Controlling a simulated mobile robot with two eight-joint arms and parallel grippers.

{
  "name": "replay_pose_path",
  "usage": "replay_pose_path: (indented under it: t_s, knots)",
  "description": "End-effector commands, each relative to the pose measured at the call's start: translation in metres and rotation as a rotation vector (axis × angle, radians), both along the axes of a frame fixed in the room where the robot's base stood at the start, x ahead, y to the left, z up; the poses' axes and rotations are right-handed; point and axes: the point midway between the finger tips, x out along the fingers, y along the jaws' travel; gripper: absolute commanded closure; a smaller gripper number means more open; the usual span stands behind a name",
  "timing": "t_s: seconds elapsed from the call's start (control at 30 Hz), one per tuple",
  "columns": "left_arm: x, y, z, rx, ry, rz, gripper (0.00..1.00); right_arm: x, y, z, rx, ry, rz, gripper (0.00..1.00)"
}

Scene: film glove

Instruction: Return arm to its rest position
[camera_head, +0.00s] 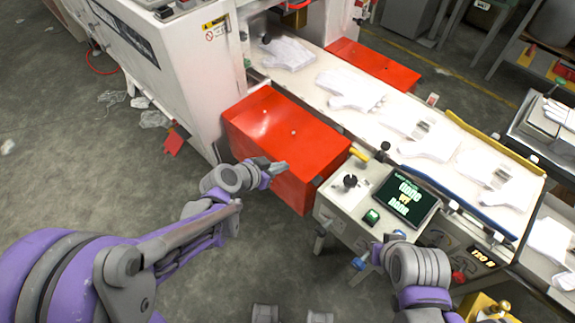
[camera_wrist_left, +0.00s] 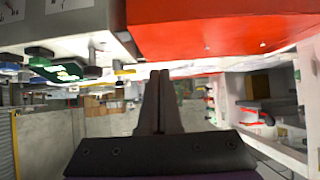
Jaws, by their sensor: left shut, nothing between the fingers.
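My left arm (camera_head: 165,245) comes in from the left and bends over the floor in front of the machine. My left gripper (camera_head: 283,168) is at the front face of the red box in the head view; I cannot tell whether it touches. In the left wrist view its two fingers (camera_wrist_left: 160,76) are together with nothing between them. My right arm (camera_head: 418,266) shows at the lower right, close to the control panel's front. Its fingers are not clear.
The red box (camera_head: 280,130) and the control panel (camera_head: 365,200) with its screen (camera_head: 406,195) are close to my arms. White gloves (camera_head: 350,90) lie along the conveyor. The white machine housing (camera_head: 185,60) stands at upper left. Open floor (camera_head: 90,180) lies left.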

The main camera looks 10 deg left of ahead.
Motion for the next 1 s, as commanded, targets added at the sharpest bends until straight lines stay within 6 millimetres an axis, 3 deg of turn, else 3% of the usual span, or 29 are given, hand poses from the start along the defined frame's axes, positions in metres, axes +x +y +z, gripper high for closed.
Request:
replay_pose_path:
  t_s: [0.23, 0.67, 0.77, 1.0]
  knots:
    - [-0.018, 0.015, 0.024, 0.000, 0.000, 0.002, 1.00, 0.002, 0.000, 0.007, 0.000, -0.003, 0.000, 1.00]
    - [-0.026, 0.017, 0.029, 0.002, 0.015, 0.007, 1.00, 0.002, 0.000, 0.008, 0.000, -0.004, 0.000, 1.00]
    - [-0.041, 0.019, 0.034, 0.011, 0.071, 0.039, 1.00, 0.003, 0.000, 0.010, 0.000, -0.005, 0.000, 1.00]
    - [-0.117, 0.045, 0.047, 0.072, 0.311, 0.260, 1.00, 0.005, 0.000, 0.018, 0.000, -0.009, 0.000, 1.00]
